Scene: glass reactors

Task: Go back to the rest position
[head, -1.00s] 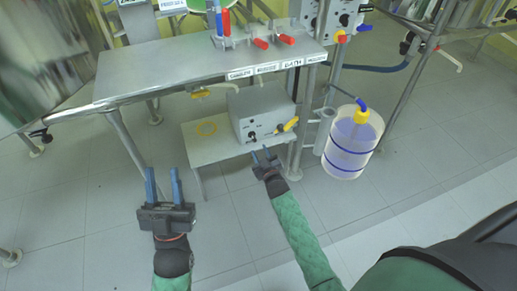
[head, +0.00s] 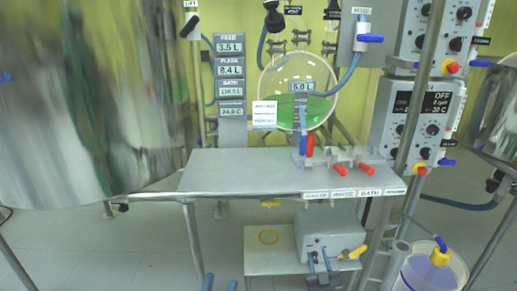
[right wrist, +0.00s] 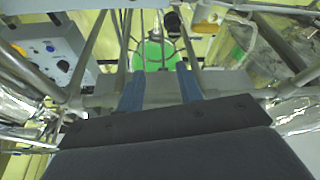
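My left gripper (head: 220,284) shows only as two blue fingertips at the bottom edge of the head view. They stand apart with nothing visible between them. My right gripper (head: 320,266) appears small in front of the grey control box under the metal table. In the right wrist view its two blue fingers (right wrist: 160,88) stand apart and hold nothing. Beyond them a round glass flask with green liquid (right wrist: 153,54) shows between the fingertips. Both forearms are mostly out of the head view.
A metal table (head: 240,175) with red-handled valves stands ahead. Below it the control box (head: 328,236) sits on a low shelf (head: 262,262). A clear container (head: 430,272) is at lower right. A large shiny vessel (head: 90,100) fills the left. Floor at lower left is open.

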